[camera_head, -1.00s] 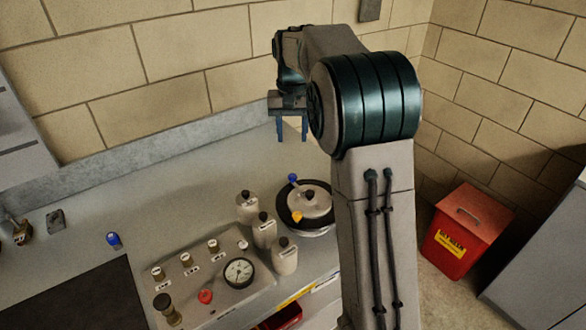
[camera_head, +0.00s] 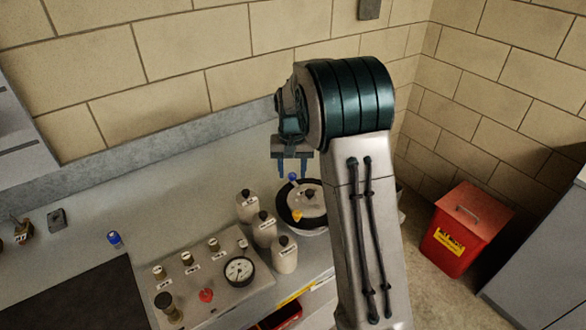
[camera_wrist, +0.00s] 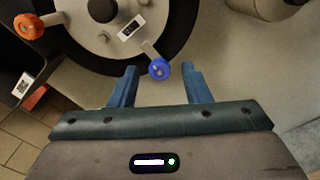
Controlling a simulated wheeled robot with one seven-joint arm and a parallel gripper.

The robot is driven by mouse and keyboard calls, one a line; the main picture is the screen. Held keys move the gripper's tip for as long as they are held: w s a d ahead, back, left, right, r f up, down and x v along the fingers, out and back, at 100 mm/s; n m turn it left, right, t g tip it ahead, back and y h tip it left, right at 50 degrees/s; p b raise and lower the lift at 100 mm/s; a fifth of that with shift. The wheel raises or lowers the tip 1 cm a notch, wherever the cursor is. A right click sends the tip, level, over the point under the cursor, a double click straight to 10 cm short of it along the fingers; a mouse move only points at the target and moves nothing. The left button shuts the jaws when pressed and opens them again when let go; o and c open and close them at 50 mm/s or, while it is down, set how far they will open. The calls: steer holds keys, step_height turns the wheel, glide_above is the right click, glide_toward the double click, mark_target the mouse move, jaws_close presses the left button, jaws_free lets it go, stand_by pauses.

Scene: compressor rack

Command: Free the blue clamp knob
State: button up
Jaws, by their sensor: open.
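The blue clamp knob (camera_wrist: 159,69) sits on a short metal arm at the rim of a round pot with a dark ring. In the wrist view it lies just beyond my gripper (camera_wrist: 160,72), about midway between the two fingertips, and does not look gripped. My gripper is open, with its two blue fingers apart on either side of the knob. In the head view my gripper (camera_head: 293,176) points down over the pot's back edge, and the blue knob (camera_head: 293,177) shows between the fingers. I cannot tell the height gap exactly.
An orange knob (camera_wrist: 28,26) is on the pot's other side. White bottles (camera_head: 247,206) stand left of the pot (camera_head: 309,201), near a gauge panel (camera_head: 205,275). A red bin (camera_head: 465,230) stands on the floor at right. The counter behind the pot is clear.

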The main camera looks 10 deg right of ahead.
steer(key=shift+d, duration=0.1)
jaws_close()
steer(key=shift+n, duration=0.4)
steer(key=n, duration=0.3)
steer(key=shift+n+b, duration=0.4)
steer(key=n, duration=0.4)
steer(key=shift+n, duration=0.3)
steer(key=n, duration=0.4)
steer(key=shift+r, duration=0.1)
steer(key=shift+n+p, duration=0.55)
steer(key=shift+n, duration=1.75)
